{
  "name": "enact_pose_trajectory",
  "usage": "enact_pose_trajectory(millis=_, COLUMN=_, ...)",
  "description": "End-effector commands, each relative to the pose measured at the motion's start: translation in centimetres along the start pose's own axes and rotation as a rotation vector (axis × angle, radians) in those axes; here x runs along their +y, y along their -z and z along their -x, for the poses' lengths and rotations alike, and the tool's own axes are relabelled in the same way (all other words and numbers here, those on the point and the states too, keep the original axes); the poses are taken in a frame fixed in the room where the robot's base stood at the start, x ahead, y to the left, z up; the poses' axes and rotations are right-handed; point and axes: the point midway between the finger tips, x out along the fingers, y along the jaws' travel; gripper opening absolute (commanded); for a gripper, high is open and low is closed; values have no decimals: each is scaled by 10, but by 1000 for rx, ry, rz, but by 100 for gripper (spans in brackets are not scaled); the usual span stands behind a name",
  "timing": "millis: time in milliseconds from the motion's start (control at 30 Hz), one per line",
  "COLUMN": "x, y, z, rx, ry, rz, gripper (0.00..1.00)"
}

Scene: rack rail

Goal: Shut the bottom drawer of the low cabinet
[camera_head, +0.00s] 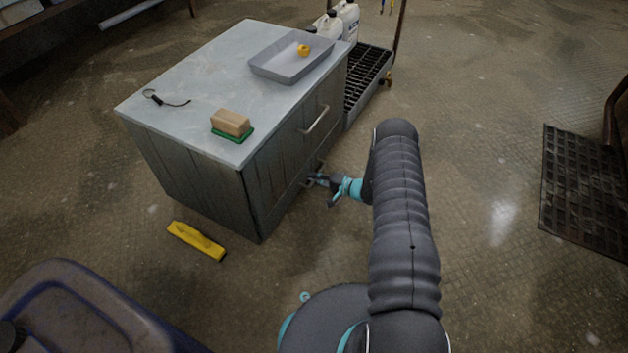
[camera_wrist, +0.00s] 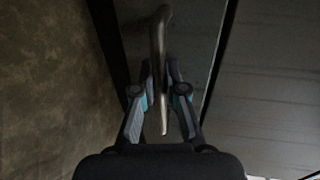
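The low cabinet (camera_head: 167,157) stands left of centre in the head view, with a pale grey top. An upper drawer handle (camera_head: 317,119) shows on its front. My gripper (camera_head: 313,181) is low at the front, at the bottom drawer. In the wrist view the metal bottom drawer handle (camera_wrist: 158,40) runs between the two fingers of my gripper (camera_wrist: 160,75). The fingers are close in on both sides of it and look shut on it. The bottom drawer front (camera_wrist: 195,45) shows behind the handle. How far that drawer stands out is hard to tell.
On the cabinet top are a grey tray (camera_head: 262,69) with a small yellow thing, a tan block on a green base (camera_head: 231,124) and a dark cord. A yellow bar (camera_head: 196,241) lies on the floor.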

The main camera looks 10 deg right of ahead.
Motion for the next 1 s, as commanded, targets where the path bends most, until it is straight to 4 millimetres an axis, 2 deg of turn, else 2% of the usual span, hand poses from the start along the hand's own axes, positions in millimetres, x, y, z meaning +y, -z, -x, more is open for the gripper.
enact_pose_trajectory(millis=33, x=-1, y=1, z=-2, rx=0, ry=1, rz=3, gripper=21)
enact_pose_trajectory(millis=100, x=-1, y=1, z=-2, rx=0, ry=1, rz=3, gripper=37)
enact_pose_trajectory(millis=400, x=-1, y=2, z=1, rx=3, ry=1, rz=2, gripper=37)
enact_pose_trajectory(millis=533, x=-1, y=2, z=9, rx=3, ry=1, rz=2, gripper=37)
enact_pose_trajectory(millis=667, x=-1, y=2, z=28, rx=4, ry=1, rz=1, gripper=37)
enact_pose_trajectory(millis=1000, x=-1, y=2, z=93, rx=3, ry=1, rz=1, gripper=37)
